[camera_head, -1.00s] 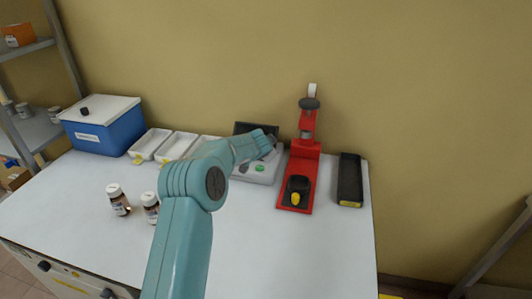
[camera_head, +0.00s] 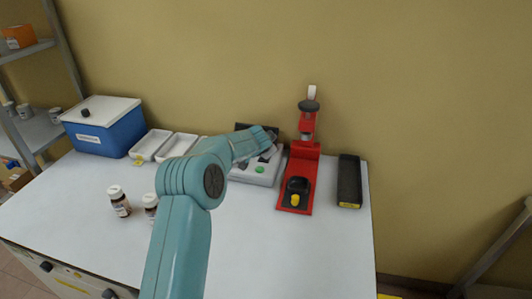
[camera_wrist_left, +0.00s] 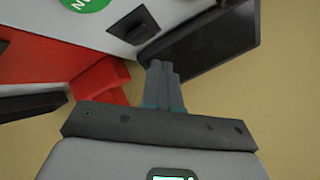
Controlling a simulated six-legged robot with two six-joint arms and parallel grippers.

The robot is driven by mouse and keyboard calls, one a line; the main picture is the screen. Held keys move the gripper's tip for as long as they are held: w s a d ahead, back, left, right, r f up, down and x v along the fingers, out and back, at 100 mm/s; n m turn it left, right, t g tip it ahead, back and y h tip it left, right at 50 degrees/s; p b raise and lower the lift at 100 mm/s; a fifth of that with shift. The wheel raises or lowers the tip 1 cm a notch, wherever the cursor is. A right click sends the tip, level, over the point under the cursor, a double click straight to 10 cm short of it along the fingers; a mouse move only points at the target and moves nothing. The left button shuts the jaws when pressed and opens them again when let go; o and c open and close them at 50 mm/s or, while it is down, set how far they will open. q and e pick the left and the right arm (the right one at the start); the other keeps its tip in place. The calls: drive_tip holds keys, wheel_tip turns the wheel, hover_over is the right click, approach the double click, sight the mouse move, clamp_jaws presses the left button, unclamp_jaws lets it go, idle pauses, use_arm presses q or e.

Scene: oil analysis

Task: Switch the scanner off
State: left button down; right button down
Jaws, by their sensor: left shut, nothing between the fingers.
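The scanner (camera_head: 247,179) is a light grey box with a dark screen (camera_head: 243,127) behind it and a green button (camera_head: 260,170) on top. It stands at the back of the table, left of the red stand, partly hidden by my left arm. In the left wrist view the green button (camera_wrist_left: 84,3) is at the top edge, with a black rocker switch (camera_wrist_left: 133,26) beside it and the dark screen (camera_wrist_left: 218,38) to the right. My left gripper (camera_wrist_left: 160,66) is shut and empty. Its fingertips are close to the switch and the screen's edge; I cannot tell whether they touch. My right gripper is not in view.
A red press-like stand (camera_head: 301,165) is close on the scanner's right, with a black tray (camera_head: 349,182) beyond. White trays (camera_head: 151,145), a blue box (camera_head: 103,130) and brown bottles (camera_head: 119,203) are to the left. The front right of the table is clear.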

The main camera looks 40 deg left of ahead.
use_arm(q)
drive_tip(key=shift+s+d+r+p, duration=0.15)
drive_tip(key=shift+r+p, duration=0.4)
drive_tip(key=shift+r, duration=0.6)
drive_tip(key=shift+s+r+p, duration=0.1)
drive_tip(key=shift+r+p, duration=0.45)
drive_tip(key=shift+r, duration=0.55)
drive_tip(key=shift+f, duration=0.1)
